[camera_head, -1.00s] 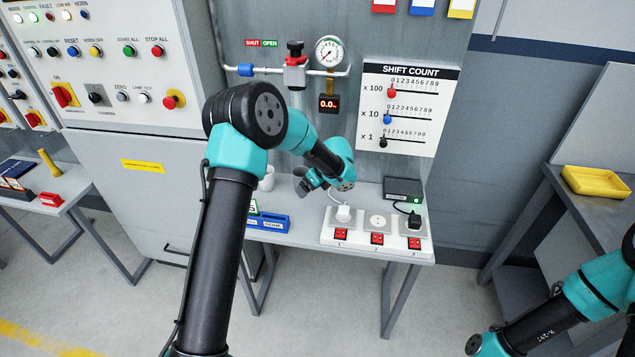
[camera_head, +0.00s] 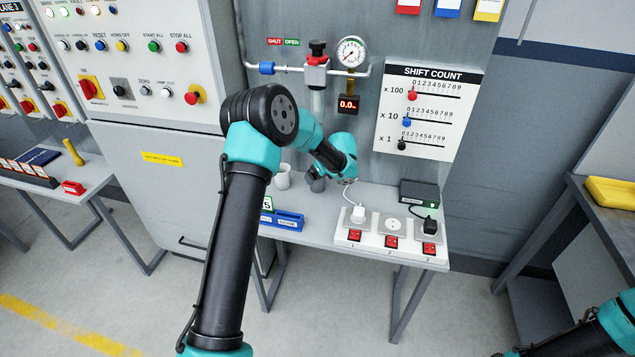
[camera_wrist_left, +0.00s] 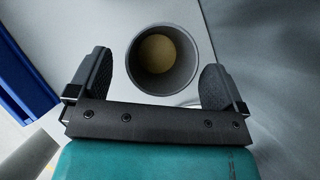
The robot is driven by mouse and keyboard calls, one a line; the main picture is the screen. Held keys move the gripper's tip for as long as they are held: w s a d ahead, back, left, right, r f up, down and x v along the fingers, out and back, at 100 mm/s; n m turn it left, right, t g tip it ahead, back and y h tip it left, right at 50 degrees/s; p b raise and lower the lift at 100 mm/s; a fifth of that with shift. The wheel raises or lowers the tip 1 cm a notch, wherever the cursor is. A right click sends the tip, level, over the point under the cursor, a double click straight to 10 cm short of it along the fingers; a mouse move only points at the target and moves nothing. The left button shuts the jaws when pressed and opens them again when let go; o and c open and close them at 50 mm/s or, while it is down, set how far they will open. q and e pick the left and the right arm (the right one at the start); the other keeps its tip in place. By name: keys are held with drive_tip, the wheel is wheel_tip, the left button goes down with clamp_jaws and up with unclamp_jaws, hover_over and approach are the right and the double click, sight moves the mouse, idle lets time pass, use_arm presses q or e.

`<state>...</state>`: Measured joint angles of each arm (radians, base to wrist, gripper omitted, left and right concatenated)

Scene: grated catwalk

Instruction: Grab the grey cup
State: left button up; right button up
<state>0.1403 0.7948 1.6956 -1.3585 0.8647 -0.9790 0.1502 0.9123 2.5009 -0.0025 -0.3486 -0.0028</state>
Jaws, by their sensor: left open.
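The grey cup (camera_wrist_left: 134,76) stands upright and open-topped in the left wrist view, with a tan bottom showing inside. My left gripper (camera_wrist_left: 160,72) is open, one finger on each side of the cup, with a small gap at both sides. My left fingers are hard to make out there. My right arm shows at the lower right corner, with its gripper out of frame.
A blue tray (camera_head: 284,221) lies in front on the bench (camera_head: 300,238). A socket panel with red switches (camera_head: 391,241) and a black box (camera_head: 418,194) are to the right. Wall piping (camera_head: 318,72) rises behind.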

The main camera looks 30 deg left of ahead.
use_arm(q)
drive_tip(key=shift+x, duration=1.5)
drive_tip(key=shift+c, duration=0.3)
drive_tip(key=c, duration=1)
drive_tip(key=shift+r, duration=0.1)
drive_tip(key=shift+d+r, duration=0.1)
drive_tip(key=shift+r, duration=1.5)
drive_tip(key=shift+s+d+r, duration=0.1)
drive_tip(key=shift+s+d, duration=0.05)
drive_tip(key=shift+s, duration=0.15)
drive_tip(key=s+d, duration=0.2)
drive_tip(key=s, duration=0.2)
drive_tip(key=s+d+r, duration=0.1)
drive_tip(key=s+d, duration=0.2)
drive_tip(key=s, duration=0.1)
drive_tip(key=s+d, duration=0.3)
drive_tip(key=s, duration=0.2)
drive_tip(key=shift+r, duration=0.2)
